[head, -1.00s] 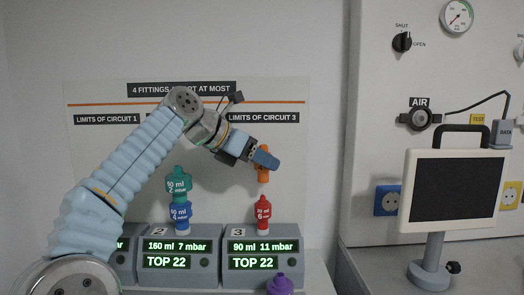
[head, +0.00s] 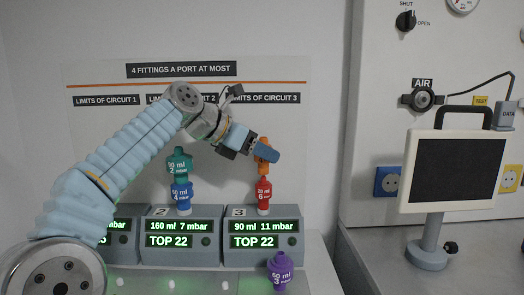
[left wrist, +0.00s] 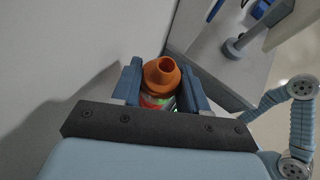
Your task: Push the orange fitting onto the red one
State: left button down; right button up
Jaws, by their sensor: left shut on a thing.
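The orange fitting (head: 263,168) is held upright between the fingers of my left gripper (head: 265,153), directly above the red fitting (head: 263,190). The red fitting stands upright on the port of unit 3. Orange's lower end meets the top of the red one or is very close; I cannot tell how far it is seated. In the left wrist view the orange fitting (left wrist: 161,72) shows its open top between the two blue fingers (left wrist: 161,85), with a little red below it. The fingers hide part of the orange fitting in the head view. My right gripper is not in view.
A teal fitting (head: 179,162) sits on a blue fitting (head: 181,192) on unit 2 (head: 160,255), left of the red one. A purple fitting (head: 280,272) stands in front of unit 3 (head: 240,257). A monitor (head: 455,170) on a stand is at the right.

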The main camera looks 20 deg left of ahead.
pick_arm(q)
jog(key=shift+f+b, duration=0.8)
jog(key=shift+f, duration=0.45)
dwell(0.8)
jog(key=c, duration=0.5)
grip_release()
jog(key=shift+s+a+r, duration=0.1)
jog(key=shift+r, duration=0.05)
jog(key=p+v, duration=0.1)
jog(key=v, duration=1.2)
jog(key=shift+s+p, duration=0.2)
jog(key=shift+p, duration=0.1)
jog(key=shift+r, duration=0.1)
